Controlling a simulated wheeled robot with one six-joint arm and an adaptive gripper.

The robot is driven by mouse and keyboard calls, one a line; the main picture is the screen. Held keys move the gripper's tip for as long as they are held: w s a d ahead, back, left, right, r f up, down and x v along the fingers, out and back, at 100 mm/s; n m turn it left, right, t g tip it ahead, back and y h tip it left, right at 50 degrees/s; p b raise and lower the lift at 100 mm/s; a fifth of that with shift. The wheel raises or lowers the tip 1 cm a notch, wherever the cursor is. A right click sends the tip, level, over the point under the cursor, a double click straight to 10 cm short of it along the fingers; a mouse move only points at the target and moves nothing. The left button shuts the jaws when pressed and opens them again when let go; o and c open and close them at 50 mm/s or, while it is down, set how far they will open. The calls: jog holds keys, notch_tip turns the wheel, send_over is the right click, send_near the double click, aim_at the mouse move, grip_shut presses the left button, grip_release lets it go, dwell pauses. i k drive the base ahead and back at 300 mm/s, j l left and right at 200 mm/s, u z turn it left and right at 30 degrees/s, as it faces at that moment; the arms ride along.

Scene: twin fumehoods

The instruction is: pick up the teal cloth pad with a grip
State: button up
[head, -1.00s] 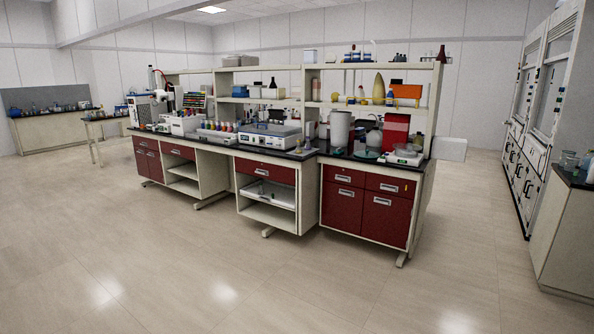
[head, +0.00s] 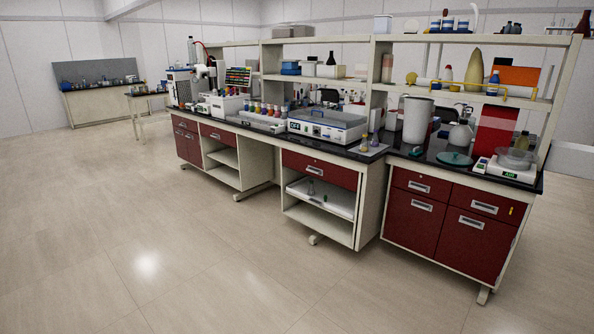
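A flat, round teal pad (head: 454,158) lies on the black benchtop toward the right end of the central bench. It looks like the teal cloth pad, but it is too small here to make out its weave. It lies left of a white balance (head: 505,168) and in front of a white round-bellied bottle (head: 460,134). A small dark teal item (head: 417,150) lies to its left. My gripper is not in this view.
The central bench (head: 362,149) has red drawers and cabinets below and loaded shelves above. A white cylinder (head: 416,120) and a red box (head: 495,132) stand near the pad. The floor (head: 200,270) in front is clear.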

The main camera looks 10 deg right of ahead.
aim_at(416, 151)
jog(key=i+j, duration=0.1)
jog(key=i, duration=2.2)
jog(key=i+z, duration=0.2)
jog(key=i, duration=0.3)
jog(key=i+j+z, duration=0.2)
jog(key=i, duration=0.35)
jog(key=i+j+z, duration=0.25)
jog(key=i, duration=0.25)
jog(key=l, duration=0.1)
